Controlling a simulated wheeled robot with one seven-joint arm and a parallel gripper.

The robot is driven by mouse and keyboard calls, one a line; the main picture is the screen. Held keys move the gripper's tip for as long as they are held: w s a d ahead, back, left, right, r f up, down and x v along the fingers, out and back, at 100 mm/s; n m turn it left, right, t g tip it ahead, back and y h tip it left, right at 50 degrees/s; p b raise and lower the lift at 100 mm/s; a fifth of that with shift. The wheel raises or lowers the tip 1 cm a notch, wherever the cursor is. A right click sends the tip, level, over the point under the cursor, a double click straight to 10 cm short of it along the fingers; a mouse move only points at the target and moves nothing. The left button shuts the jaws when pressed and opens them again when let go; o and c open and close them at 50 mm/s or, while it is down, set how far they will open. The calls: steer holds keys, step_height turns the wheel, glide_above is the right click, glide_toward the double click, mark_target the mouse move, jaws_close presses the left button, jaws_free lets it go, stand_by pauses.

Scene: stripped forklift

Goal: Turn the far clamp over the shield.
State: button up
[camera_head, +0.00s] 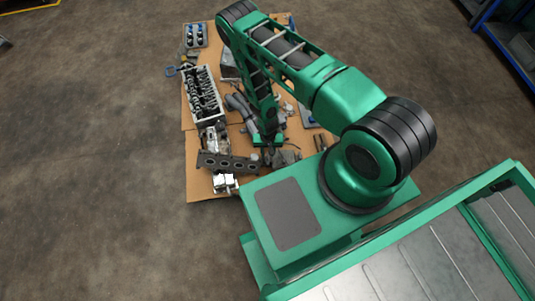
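My gripper (268,154) points down at the end of my green arm, low over the near part of the brown sheet (202,186). It is small and dark against the parts there, so I cannot tell whether its fingers are open or hold anything. I cannot make out the far clamp or the shield with certainty among the crowded metal parts. A dark plate with a row of holes (228,162) lies left of my gripper. A small bright metal piece (224,183) sits just in front of that plate. My arm hides part of the sheet.
An engine block (201,96) lies along the sheet's left side. A tray of blue-topped parts (195,35) is at the far left corner. Grey pipe-like parts (240,103) lie in the middle. A blue rack (505,45) stands far right. Bare floor (90,150) is open on the left.

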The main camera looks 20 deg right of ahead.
steer(key=shift+f, duration=0.75)
steer(key=shift+c, duration=0.3)
jaws_close()
steer(key=shift+n, duration=0.3)
steer(key=n, duration=0.4)
steer(key=shift+a, duration=0.2)
steer(key=n, duration=0.5)
steer(key=shift+a, duration=0.15)
steer(key=n, duration=0.4)
steer(key=shift+s+a, duration=0.1)
steer(key=shift+s+n, duration=0.1)
steer(key=shift+n, duration=2)
